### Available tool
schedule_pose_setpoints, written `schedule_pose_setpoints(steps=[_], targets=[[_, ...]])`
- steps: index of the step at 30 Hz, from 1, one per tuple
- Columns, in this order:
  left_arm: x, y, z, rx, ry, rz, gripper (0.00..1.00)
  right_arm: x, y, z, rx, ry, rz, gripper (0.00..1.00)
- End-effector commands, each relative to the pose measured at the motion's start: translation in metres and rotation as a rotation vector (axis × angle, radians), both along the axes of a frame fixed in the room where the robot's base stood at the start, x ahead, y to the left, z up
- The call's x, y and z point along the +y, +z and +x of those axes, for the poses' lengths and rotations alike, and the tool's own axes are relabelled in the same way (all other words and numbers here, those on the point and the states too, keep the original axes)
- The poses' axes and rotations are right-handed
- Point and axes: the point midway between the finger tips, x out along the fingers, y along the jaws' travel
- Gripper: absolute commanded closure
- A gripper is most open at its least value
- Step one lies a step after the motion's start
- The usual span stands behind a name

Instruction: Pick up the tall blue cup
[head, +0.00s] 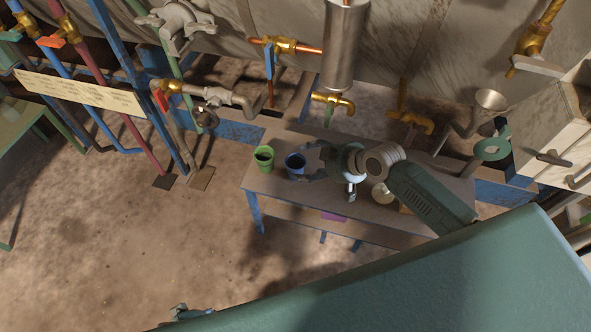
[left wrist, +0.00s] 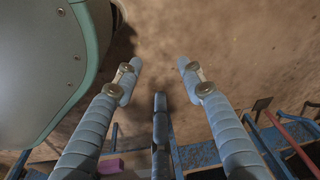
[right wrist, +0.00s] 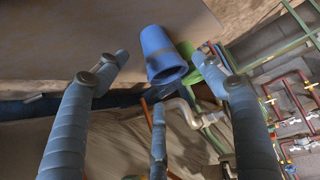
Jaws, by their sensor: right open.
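The tall blue cup (head: 295,164) stands on the small table, beside a green cup (head: 264,158). My right gripper (head: 311,162) is open and empty just to the right of the blue cup, reaching toward it. In the right wrist view the blue cup (right wrist: 162,56) shows between the two fingertips of my right gripper (right wrist: 160,59), nearer the right finger. Whether a finger touches it, I cannot tell. The green cup (right wrist: 187,50) is partly hidden behind it. My left gripper (left wrist: 158,68) is open and empty above the floor, away from the table.
The table (head: 262,182) has free room at its front left. A steel cylinder (head: 343,45) hangs above its back edge, with a brass tap (head: 334,102) below. Pipes and valves (head: 205,95) crowd the left and back.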

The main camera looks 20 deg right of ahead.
Motion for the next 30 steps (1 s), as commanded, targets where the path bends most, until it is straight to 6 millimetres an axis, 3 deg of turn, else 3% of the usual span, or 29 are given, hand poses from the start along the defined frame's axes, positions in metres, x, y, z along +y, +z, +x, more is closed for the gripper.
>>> schedule_pose_setpoints(steps=[12,20,26,30], targets=[[-0.002,0.04,0.02,-0.025,0.004,-0.003,0.6,0.026,-0.033,0.03,0.0,-0.001,0.001,0.31],[-0.002,0.044,0.02,-0.024,0.005,-0.002,0.6,0.026,-0.034,0.031,0.0,0.0,-0.002,0.31],[-0.002,0.043,0.02,-0.024,0.005,-0.002,0.6,0.026,-0.034,0.031,0.0,-0.001,-0.001,0.69],[-0.002,0.043,0.02,-0.024,0.005,-0.002,0.6,0.026,-0.034,0.031,0.0,-0.001,-0.001,0.73]])
